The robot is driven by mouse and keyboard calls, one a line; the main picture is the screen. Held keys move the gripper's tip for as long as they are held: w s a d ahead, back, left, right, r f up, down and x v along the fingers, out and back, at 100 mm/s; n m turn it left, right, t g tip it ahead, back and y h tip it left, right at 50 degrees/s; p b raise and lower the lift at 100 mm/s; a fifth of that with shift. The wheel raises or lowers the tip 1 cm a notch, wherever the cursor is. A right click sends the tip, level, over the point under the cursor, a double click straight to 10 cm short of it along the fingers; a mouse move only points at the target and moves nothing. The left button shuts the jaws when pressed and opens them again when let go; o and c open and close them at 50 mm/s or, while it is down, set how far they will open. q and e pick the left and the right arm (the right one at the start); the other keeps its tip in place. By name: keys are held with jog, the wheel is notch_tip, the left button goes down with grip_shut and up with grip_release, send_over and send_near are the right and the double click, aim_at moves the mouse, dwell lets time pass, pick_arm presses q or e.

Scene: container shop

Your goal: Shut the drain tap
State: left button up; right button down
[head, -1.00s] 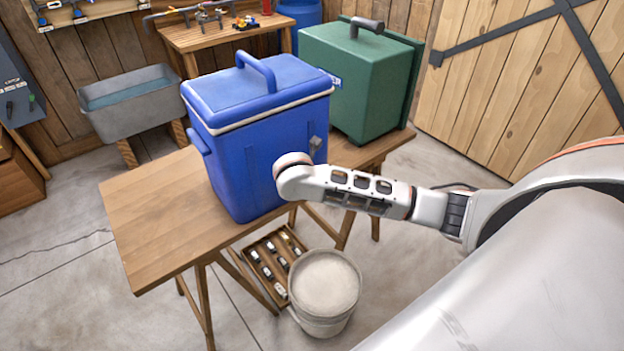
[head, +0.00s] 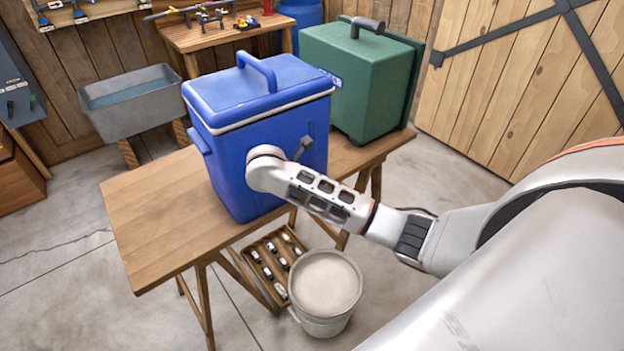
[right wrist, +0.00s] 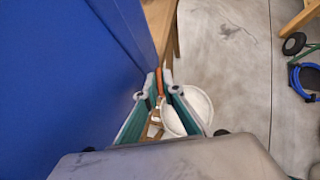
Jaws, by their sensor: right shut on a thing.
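The blue cooler box (head: 255,185) stands on the wooden table, and its wall (right wrist: 60,80) fills the left of the right wrist view. The drain tap (right wrist: 157,114) shows there as a small brass and orange piece between the fingers, beside the cooler wall. My right gripper (right wrist: 161,92) is shut on the tap; its fingers partly hide it, so the lever's exact angle is unclear. In the head view, my right wrist is before the cooler's front face and hides the tap and fingertips. My left gripper is not in view.
A white bucket (head: 325,282) stands on the floor below the cooler's front. A wooden crate (head: 262,288) with several items is beside it. A green case (head: 375,85) stands behind on the right. The left part of the table (head: 150,225) is clear.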

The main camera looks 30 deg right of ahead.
jog(key=shift+w+r, duration=0.1)
dwell(0.3)
jog(key=c, duration=2.4)
grip_release()
jog(key=shift+c, duration=0.2)
jog(key=shift+a, duration=0.1)
jog(key=shift+a+r, duration=0.1)
jog(key=shift+a, duration=0.1)
jog(key=v, duration=1.1)
jog(key=shift+a+r, duration=0.2)
